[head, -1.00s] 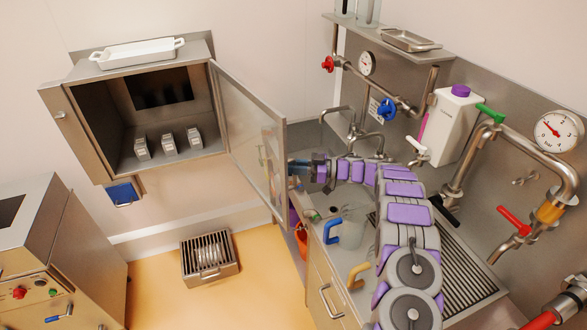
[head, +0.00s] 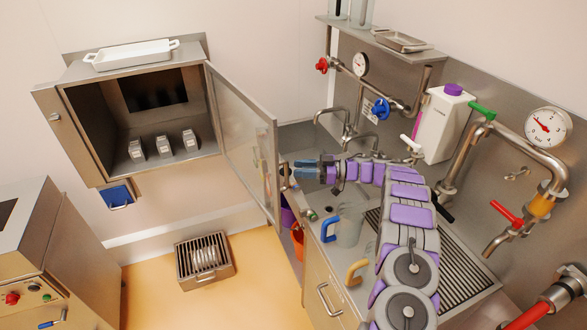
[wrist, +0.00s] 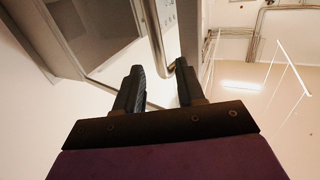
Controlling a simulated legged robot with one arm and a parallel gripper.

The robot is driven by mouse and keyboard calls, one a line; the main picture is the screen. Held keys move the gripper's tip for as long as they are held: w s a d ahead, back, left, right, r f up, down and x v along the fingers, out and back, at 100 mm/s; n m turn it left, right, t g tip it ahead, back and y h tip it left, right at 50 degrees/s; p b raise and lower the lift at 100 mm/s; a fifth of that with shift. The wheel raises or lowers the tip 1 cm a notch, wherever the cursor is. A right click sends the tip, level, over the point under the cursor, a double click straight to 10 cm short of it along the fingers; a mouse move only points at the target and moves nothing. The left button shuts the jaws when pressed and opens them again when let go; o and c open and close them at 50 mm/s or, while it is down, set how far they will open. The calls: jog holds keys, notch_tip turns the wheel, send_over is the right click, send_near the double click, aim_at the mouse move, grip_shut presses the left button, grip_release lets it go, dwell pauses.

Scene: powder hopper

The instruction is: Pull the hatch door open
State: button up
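The hatch door (head: 243,135), a metal frame with a pale translucent panel, stands swung wide open on the right side of the wall hatch box (head: 85,135). A bar handle runs along its free edge; in the wrist view this handle (wrist: 155,40) stands ahead of the fingertips, between them in the picture. My gripper (head: 290,168) is just right of the door's free edge. In the wrist view my gripper (wrist: 160,70) has its two dark fingers apart with nothing held between them. Whether a finger touches the door cannot be told.
A white tray (head: 130,54) lies on top. Right of my arm are a sink counter, pipes, a white jug (head: 440,125) and a gauge (head: 548,128). A grated box (head: 204,258) sits on the orange floor.

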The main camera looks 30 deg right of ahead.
jog(key=w+v, duration=0.1)
jog(key=v, duration=1.1)
jog(key=w+a+r+m+t+h+b, duration=0.1)
jog(key=w+r+m+t+h+b, duration=0.1)
jog(key=w+r+m+t+h, duration=0.8)
jog(key=w+a+r+m+t+h+b, duration=0.1)
jog(key=w+a+r+h+b, duration=0.35)
jog(key=r, duration=1.15)
jog(key=s+a+f+g+b, duration=0.1)
jog(key=s+a+f+g, duration=0.6)
jog(key=s, duration=1.2)
jog(key=s+a+f+m+g+h+b, duration=0.1)
jog(key=s+a+f+g, duration=0.6)
jog(key=s, duration=1.3)
jog(key=s+a+f+g+b, duration=0.2)
jog(key=s+a+f+g, duration=0.5)
jog(key=s+a+f, duration=0.6)
jog(key=s+a, duration=0.1)
jog(key=s, duration=0.6)
jog(key=shift+f, duration=0.25)
